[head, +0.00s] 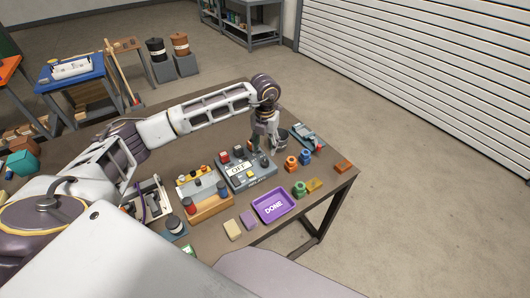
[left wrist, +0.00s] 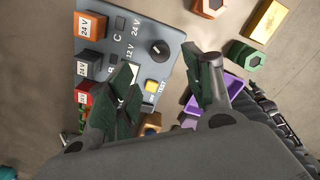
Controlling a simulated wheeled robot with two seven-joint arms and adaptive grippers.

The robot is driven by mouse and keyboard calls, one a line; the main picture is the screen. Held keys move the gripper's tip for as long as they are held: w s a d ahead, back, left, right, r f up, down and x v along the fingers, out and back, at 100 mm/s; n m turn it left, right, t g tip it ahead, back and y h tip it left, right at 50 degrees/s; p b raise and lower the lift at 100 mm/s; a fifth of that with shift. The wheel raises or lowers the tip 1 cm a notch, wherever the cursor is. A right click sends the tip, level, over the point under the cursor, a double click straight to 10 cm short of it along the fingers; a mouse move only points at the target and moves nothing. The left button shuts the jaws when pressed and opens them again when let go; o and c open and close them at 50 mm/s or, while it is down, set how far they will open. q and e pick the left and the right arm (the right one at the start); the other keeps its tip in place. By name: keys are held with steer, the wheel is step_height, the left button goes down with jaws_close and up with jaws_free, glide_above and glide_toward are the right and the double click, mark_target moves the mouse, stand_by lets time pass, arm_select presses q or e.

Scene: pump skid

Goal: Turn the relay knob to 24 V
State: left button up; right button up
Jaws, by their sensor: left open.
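The relay box (head: 233,181) is a grey-blue panel on the table, with a white sign reading OFF. In the left wrist view the box (left wrist: 176,34) carries a round black relay knob (left wrist: 159,49) with a small white mark. Printed 24 V and 12 V labels lie left of the knob; which one the mark points at I cannot tell. My left gripper (head: 266,143) points down at the box's right end. In the left wrist view its open fingers (left wrist: 168,72) are on either side below the knob, apart from it, with nothing between them. My right gripper is not in view.
On the box, a yellow test button (left wrist: 153,86) is near the knob, and an orange 24 V block (left wrist: 91,25) stands along its edge. A purple DONE tray (head: 273,206), coloured nuts, a wooden block rack (head: 208,207) and a grey device (head: 308,138) surround it.

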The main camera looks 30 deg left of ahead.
arm_select(q)
steer(key=shift+r, duration=1.55)
steer(key=shift+s+f, duration=0.1)
